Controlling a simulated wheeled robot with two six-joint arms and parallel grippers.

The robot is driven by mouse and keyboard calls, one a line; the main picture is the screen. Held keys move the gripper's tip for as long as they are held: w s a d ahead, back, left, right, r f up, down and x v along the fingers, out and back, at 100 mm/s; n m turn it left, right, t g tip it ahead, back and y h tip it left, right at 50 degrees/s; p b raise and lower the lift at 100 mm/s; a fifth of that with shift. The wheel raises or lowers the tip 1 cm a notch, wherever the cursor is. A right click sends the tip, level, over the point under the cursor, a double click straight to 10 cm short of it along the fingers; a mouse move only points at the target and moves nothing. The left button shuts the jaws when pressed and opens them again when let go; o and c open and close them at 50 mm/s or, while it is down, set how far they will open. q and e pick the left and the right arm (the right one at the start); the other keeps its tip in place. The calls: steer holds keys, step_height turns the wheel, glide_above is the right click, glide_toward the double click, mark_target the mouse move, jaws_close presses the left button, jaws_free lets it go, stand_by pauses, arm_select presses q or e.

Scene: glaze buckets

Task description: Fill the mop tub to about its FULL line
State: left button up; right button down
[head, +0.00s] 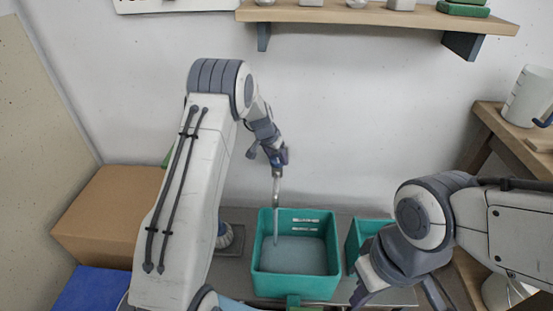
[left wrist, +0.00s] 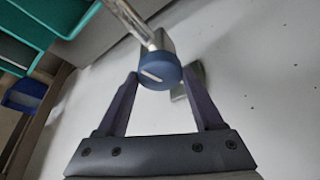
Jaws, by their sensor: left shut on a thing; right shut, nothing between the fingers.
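The teal mop tub (head: 265,262) stands below the tap in the head view. Grey-blue water (head: 300,255) covers its bottom; the surface lies a little below the lower of two pale marks (head: 306,226) on the inner back wall, whose lettering I cannot read. A thin pale stream (head: 275,228) runs from the metal spout (head: 276,190) into the tub. My left gripper (head: 270,153) is shut on the blue tap knob (left wrist: 160,75), which has a white line on its face, between the fingers in the left wrist view. My right gripper (head: 363,292) is shut and empty, right of the tub.
Another teal container (head: 355,240) stands right of the tub, partly hidden by my right arm. A cardboard box (head: 105,215) and a blue box (head: 90,290) are at the left. A shelf (head: 380,15) is above; a white jug (head: 530,95) stands on the right-hand bench.

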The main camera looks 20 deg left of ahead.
arm_select(q)
steer(key=o, duration=1.4)
steer(key=p+v, duration=0.1)
steer(key=v, duration=0.9)
steer(key=shift+s+r, duration=0.15)
steer(key=shift+r, duration=0.1)
